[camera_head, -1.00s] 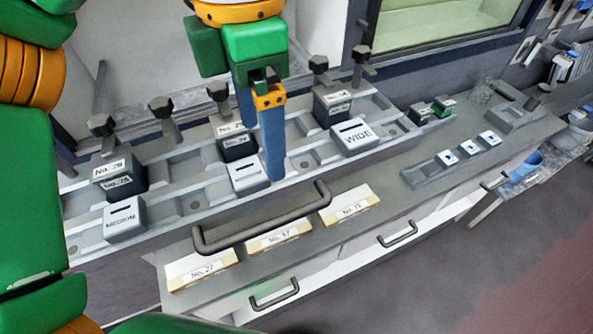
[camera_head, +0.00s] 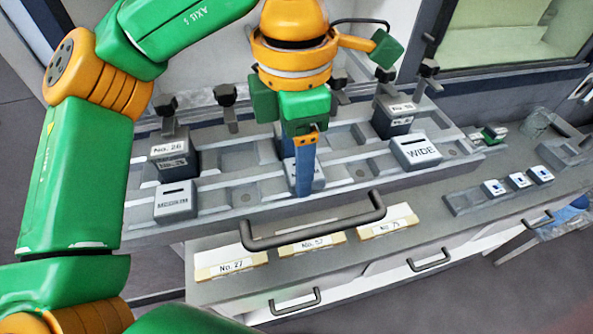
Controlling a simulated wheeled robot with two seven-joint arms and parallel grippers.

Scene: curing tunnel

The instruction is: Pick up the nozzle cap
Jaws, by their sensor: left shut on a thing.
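Three grey slotted caps sit along the front of the stepped grey rack (camera_head: 237,196): one labelled MEDIUM (camera_head: 177,202) at the left, one labelled WIDE (camera_head: 416,153) at the right, and a middle cap (camera_head: 319,180) between them. My left gripper (camera_head: 304,188), with blue fingers, reaches down over the middle cap and is shut on it. The fingers hide much of that cap and most of its label. The cap appears still at its place on the rack; I cannot tell whether it is lifted. My right gripper is not in view.
Dark numbered blocks (camera_head: 173,157) and black knobs stand behind the caps. A dark bar handle (camera_head: 318,228) rises in front of the rack, near cream cards labelled No. 27 (camera_head: 230,265) and others. A small tray (camera_head: 463,202) with white-and-blue pieces lies right.

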